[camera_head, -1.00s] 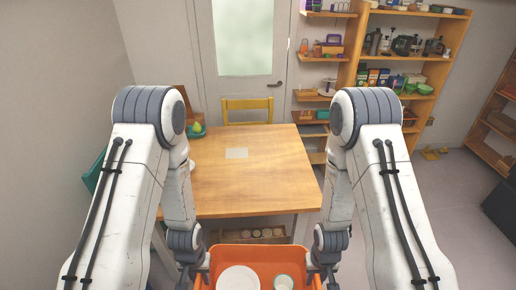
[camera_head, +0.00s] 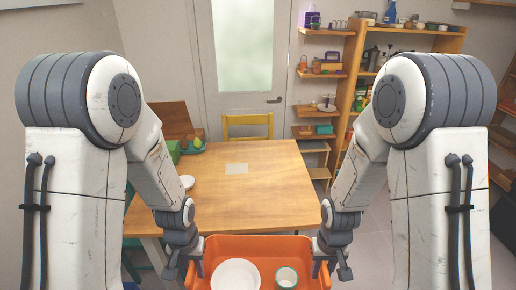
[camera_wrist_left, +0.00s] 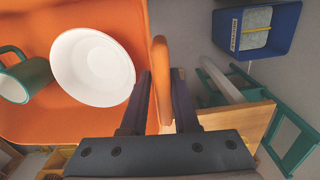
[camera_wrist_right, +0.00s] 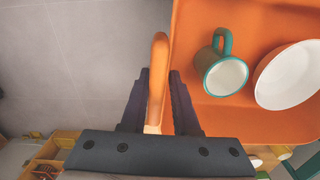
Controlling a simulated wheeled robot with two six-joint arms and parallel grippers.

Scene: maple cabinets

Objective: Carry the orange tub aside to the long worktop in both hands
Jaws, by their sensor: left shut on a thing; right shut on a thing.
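The orange tub (camera_head: 262,247) is at the bottom middle of the head view, just in front of the wooden table. A white bowl (camera_head: 236,275) and a green mug with a white inside (camera_head: 287,277) stand in it. My left gripper (camera_wrist_left: 160,88) is shut on the tub's left rim. My right gripper (camera_wrist_right: 157,90) is shut on the opposite rim. The bowl also shows in the left wrist view (camera_wrist_left: 92,68), and the mug in the right wrist view (camera_wrist_right: 222,72). The tub's near side is cut off by the head view's lower edge.
The wooden table (camera_head: 240,190) lies beyond the tub, mostly bare, with a pale sheet (camera_head: 237,168) and a white dish (camera_head: 187,181). A yellow chair (camera_head: 247,125) stands behind it. Shelves (camera_head: 345,90) are at the right. A blue bin (camera_wrist_left: 257,28) shows below my left gripper.

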